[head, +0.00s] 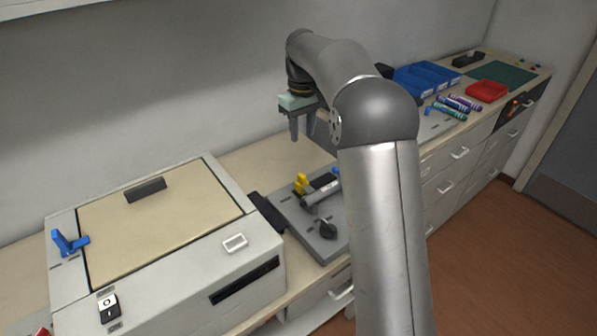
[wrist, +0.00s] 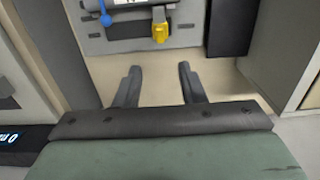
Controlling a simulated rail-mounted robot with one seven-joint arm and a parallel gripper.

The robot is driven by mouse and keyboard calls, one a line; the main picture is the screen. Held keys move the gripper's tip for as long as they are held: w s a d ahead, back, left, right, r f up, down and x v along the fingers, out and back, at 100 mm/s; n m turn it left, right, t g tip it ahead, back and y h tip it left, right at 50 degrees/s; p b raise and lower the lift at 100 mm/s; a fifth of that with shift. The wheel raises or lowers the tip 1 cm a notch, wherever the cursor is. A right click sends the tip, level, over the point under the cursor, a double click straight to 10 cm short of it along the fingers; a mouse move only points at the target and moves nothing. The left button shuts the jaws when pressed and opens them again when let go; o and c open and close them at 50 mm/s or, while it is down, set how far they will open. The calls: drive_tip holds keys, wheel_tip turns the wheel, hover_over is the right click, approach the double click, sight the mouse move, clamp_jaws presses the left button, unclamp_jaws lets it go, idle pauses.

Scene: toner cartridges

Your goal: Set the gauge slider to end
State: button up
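A grey plate (head: 290,215) on the counter carries a yellow piece (head: 301,184), a blue piece (head: 335,172), a grey cylindrical part and a black knob (head: 328,230). In the wrist view, the yellow piece (wrist: 160,30) and a blue ball-ended piece (wrist: 105,19) show at the top, beside a white marked strip (wrist: 128,3) cut off by the frame edge. I cannot tell for sure which is the gauge slider. My gripper (head: 296,138) is above the plate's back edge, apart from it. In the wrist view its fingers (wrist: 158,68) are open with nothing between them.
A large pale machine (head: 165,235) with a blue lever (head: 68,242) stands on the left. Blue bins (head: 427,78), a red tray (head: 487,91) and several markers (head: 455,105) lie at the right. My arm hides part of the counter right of the plate.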

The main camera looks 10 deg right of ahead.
sight(302, 175)
wheel_tip(302, 175, down, 14)
drive_tip(key=shift+f+p, duration=0.15)
drive_tip(key=shift+p, duration=0.5)
clamp_jaws()
